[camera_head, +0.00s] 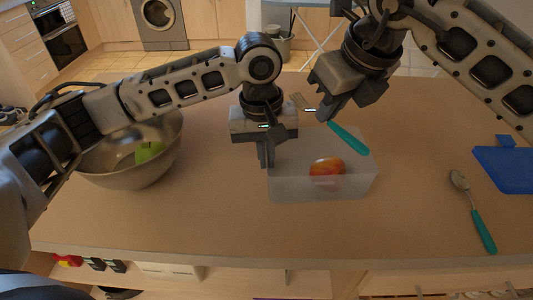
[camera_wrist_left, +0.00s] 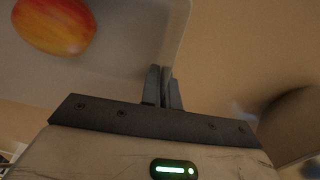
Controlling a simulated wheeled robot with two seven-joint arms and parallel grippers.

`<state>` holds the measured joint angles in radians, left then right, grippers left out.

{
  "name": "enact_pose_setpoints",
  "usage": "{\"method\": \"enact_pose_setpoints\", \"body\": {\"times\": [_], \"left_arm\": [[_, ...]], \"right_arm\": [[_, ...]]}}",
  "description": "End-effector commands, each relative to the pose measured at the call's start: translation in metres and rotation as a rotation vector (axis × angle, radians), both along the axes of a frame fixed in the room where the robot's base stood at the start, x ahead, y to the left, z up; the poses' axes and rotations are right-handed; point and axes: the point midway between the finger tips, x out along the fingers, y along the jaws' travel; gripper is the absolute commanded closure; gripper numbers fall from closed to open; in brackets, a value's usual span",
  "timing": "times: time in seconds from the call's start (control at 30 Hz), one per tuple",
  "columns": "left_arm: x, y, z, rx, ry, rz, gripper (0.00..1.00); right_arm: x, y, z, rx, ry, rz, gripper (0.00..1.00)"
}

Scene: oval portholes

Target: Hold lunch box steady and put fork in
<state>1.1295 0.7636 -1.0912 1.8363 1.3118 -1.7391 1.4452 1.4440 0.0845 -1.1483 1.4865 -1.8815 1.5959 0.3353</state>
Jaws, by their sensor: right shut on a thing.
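The translucent lunch box (camera_head: 290,188) stands on the counter, with its left wall also in the left wrist view (camera_wrist_left: 120,60). My left gripper (camera_head: 266,160) points down at the box's left wall; in the left wrist view its fingers (camera_wrist_left: 163,88) are close together with the wall between them. My right gripper (camera_head: 322,115) is shut on the fork (camera_head: 348,139), whose teal handle slants down to the right above the box and whose metal tines stick out to the left. A red-yellow fruit (camera_head: 327,172) lies inside the box and also shows in the left wrist view (camera_wrist_left: 55,24).
A metal bowl (camera_head: 128,168) with a green fruit (camera_head: 149,152) stands on the left, under my left arm. A spoon with a teal handle (camera_head: 482,230) and a blue lid-like piece (camera_head: 507,170) lie on the right. The counter (camera_head: 215,220) in front of the box is clear.

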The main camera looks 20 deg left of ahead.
Motion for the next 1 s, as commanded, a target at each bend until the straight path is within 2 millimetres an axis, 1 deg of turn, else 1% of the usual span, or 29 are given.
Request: {"method": "enact_pose_setpoints", "body": {"times": [0.1,0.8,0.83,0.87,0.9,1.0], "left_arm": [[0.000,0.000,0.001,0.000,-0.001,0.000,1.00],[0.000,0.000,0.001,-0.001,-0.002,0.000,1.00],[0.000,0.000,0.001,-0.001,-0.002,0.000,1.00],[0.000,0.000,0.001,-0.001,-0.002,0.000,1.00],[0.000,0.000,0.001,-0.001,-0.002,0.000,1.00],[0.000,0.000,0.001,-0.001,-0.002,0.000,1.00]], "right_arm": [[0.000,-0.001,-0.009,-0.001,0.001,-0.001,1.00],[0.000,0.000,-0.058,-0.001,0.001,-0.001,1.00],[0.000,0.000,-0.058,0.000,0.000,-0.001,0.89],[0.000,0.000,-0.057,-0.001,-0.001,0.000,0.80],[0.000,0.000,-0.057,0.000,0.000,-0.001,0.69],[0.000,0.000,-0.057,0.000,0.000,0.000,0.69]]}}
